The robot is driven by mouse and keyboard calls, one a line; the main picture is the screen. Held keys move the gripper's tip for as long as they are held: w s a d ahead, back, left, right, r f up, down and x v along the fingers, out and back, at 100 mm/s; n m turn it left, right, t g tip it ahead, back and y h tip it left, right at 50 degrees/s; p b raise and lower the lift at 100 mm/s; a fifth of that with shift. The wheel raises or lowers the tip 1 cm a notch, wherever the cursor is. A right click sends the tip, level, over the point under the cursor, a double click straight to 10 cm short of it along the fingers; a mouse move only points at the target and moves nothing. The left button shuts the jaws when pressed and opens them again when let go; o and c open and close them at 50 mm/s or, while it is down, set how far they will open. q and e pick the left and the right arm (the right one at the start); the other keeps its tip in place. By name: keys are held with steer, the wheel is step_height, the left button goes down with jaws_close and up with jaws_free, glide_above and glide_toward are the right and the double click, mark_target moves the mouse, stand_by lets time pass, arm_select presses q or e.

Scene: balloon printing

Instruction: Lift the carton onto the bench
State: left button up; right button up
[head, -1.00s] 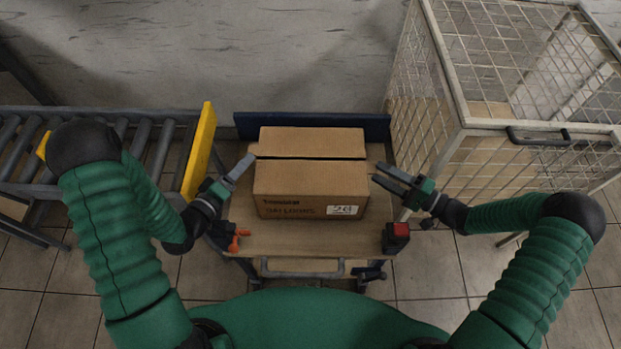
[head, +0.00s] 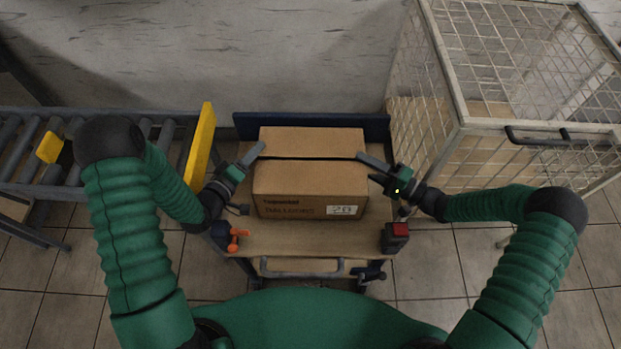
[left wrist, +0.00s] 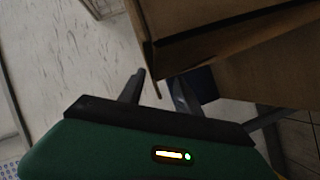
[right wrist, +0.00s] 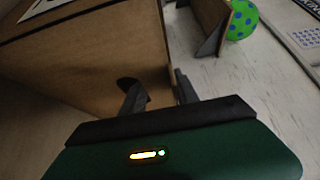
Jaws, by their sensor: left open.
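The closed brown carton (head: 310,190), with printed lettering and a white label on its front, stands upright on the wooden top of a low trolley (head: 290,243). My left gripper (head: 257,155) is open at the carton's left side. In the left wrist view its fingertips (left wrist: 158,85) are apart, with a carton edge (left wrist: 156,62) close between them. My right gripper (head: 368,168) is at the carton's right side, its fingers (right wrist: 158,92) apart beside the carton wall (right wrist: 100,60). I cannot tell whether either gripper touches the carton. No separate bench can be made out for sure.
A roller conveyor (head: 100,180) with a yellow end plate (head: 199,155) stands at the left. A wire cage (head: 510,110) stands close at the right. An orange item (head: 236,238) and a red-topped block (head: 397,233) are at the trolley's front corners. The right wrist view shows a green blue-spotted ball (right wrist: 241,20).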

arm_select(q)
steer(key=shift+c, duration=1.1)
arm_select(e)
jaws_close()
arm_select(q)
steer(key=shift+d, duration=0.15)
jaws_close()
arm_select(e)
steer(key=shift+a, duration=0.1)
steer(key=shift+r, duration=0.1)
